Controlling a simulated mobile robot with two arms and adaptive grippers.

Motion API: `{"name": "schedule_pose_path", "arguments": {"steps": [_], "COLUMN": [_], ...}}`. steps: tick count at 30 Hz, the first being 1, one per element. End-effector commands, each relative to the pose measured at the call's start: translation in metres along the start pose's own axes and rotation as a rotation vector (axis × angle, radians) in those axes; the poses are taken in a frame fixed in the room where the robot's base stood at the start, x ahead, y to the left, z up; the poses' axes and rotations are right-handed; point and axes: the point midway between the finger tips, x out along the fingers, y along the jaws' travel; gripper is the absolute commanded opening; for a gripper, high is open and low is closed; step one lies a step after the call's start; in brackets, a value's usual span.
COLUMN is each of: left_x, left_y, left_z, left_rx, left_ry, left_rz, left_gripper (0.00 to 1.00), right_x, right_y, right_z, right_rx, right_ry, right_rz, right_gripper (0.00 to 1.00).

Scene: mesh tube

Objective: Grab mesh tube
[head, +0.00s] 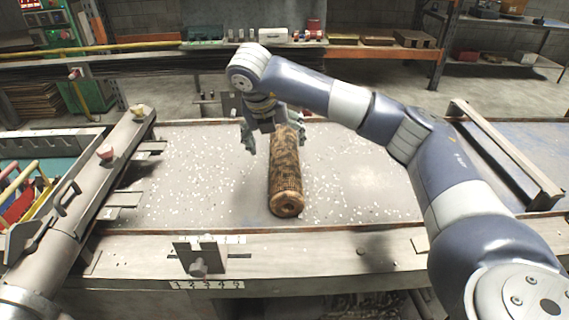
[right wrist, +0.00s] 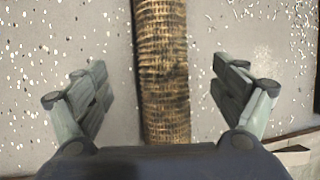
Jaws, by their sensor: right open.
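The mesh tube (head: 286,178) is a brown, woven-looking cylinder lying lengthwise on the grey, speckled table surface. Its near end shows a round hole in the head view. My right gripper (head: 263,143) is over the tube's far part in the head view. In the right wrist view the tube (right wrist: 162,75) runs between the two fingers of my right gripper (right wrist: 162,95). The fingers are spread wide, with a gap on each side of the tube. My left gripper is not in either view.
The work table (head: 165,190) has a raised metal edge, with small white bits scattered over it. A metal clamp block (head: 200,257) sits on the front edge. A long rail (head: 505,150) lies at the right. A bin with coloured handles (head: 22,190) stands at the left.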

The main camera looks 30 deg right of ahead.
Motion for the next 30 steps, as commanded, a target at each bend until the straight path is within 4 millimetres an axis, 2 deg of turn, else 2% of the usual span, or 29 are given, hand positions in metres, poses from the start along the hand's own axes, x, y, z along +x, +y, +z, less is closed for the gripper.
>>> {"name": "schedule_pose_path", "arguments": {"steps": [3,11,18,27,29,30], "left_x": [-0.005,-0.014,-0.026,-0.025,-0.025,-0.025], "left_y": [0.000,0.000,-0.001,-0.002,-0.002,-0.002], "left_z": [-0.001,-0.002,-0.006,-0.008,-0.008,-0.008], "left_rx": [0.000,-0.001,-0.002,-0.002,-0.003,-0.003], "left_ry": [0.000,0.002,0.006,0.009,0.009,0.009], "left_rz": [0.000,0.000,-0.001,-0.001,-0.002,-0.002], "left_gripper": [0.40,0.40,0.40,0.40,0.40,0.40], "right_x": [0.016,0.038,0.071,0.079,0.079,0.079], "right_y": [0.000,-0.003,-0.005,-0.004,-0.004,-0.004], "right_z": [0.000,-0.003,-0.007,-0.007,-0.007,-0.007], "right_rx": [0.000,-0.002,-0.002,-0.003,-0.003,-0.003], "right_ry": [0.002,0.003,0.002,-0.001,-0.001,-0.001], "right_rz": [-0.001,-0.002,0.001,0.003,0.003,0.003], "right_gripper": [0.89,0.89,0.89,0.89,0.77,0.68]}}
